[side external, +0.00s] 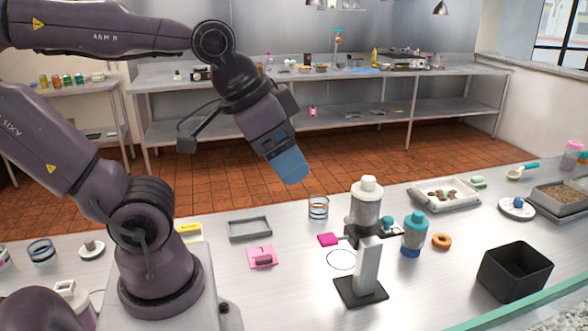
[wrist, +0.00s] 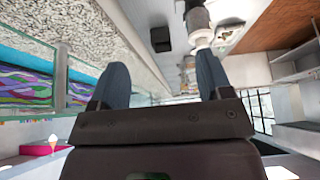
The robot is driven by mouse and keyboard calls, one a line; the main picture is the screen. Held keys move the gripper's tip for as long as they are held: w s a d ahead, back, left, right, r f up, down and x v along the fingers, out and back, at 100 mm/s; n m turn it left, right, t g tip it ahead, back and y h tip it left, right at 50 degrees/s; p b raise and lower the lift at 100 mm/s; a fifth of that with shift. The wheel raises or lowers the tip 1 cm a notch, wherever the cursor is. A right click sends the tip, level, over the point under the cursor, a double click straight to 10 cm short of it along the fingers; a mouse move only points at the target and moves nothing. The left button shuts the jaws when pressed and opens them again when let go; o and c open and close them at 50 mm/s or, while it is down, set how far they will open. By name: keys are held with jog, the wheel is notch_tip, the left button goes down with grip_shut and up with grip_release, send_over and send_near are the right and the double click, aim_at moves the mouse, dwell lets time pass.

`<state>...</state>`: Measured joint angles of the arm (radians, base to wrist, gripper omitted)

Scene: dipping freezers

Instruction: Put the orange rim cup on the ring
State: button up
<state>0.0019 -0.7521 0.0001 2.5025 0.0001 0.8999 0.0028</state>
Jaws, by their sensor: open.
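A clear glass cup with an orange-brown rim (side external: 318,208) stands upright on the steel table in the side view, left of the white-and-grey bottle. A thin dark ring (side external: 341,249) is marked flat on the table, in front of the cup and slightly right; nothing stands inside it. My gripper (side external: 292,176), with blue fingers, is raised above and behind the cup, well apart from it. In the wrist view my gripper (wrist: 162,68) shows its two fingers spread with nothing held between them. I cannot make out the cup there.
A grey upright stand (side external: 367,268) is close right of the ring. A blue-capped bottle (side external: 414,235), an orange doughnut shape (side external: 441,241) and a black bin (side external: 515,271) are further right. A grey tray (side external: 249,229) lies left.

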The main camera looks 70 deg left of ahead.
jog(key=shift+o, duration=1.1)
